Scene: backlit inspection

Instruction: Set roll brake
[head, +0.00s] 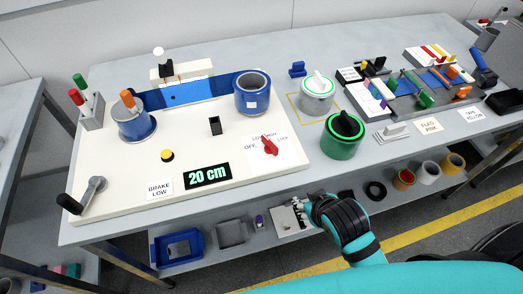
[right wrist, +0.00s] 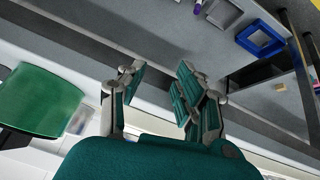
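A red knob (head: 269,146) sits on a white dial plate at the right part of the cream board (head: 210,185). I can read OFF left of it; the other marks are too small to read surely, and I cannot tell which mark it points to. A card (head: 159,188) at the board's front reads BRAKE LOW. A blue roll (head: 252,93) stands behind the knob and another blue roll (head: 135,125) at the left. My right gripper (head: 302,207) is low in front of the table edge, apart from the knob. Its fingers (right wrist: 158,82) are spread and empty. My left gripper is not in view.
A display (head: 207,175) reads 20 cm. A black crank (head: 88,194) is at the front left. A green canister (head: 343,136) and a grey one (head: 316,95) stand right of the board. Blue (head: 178,247) and grey trays (head: 232,233) lie on the lower shelf.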

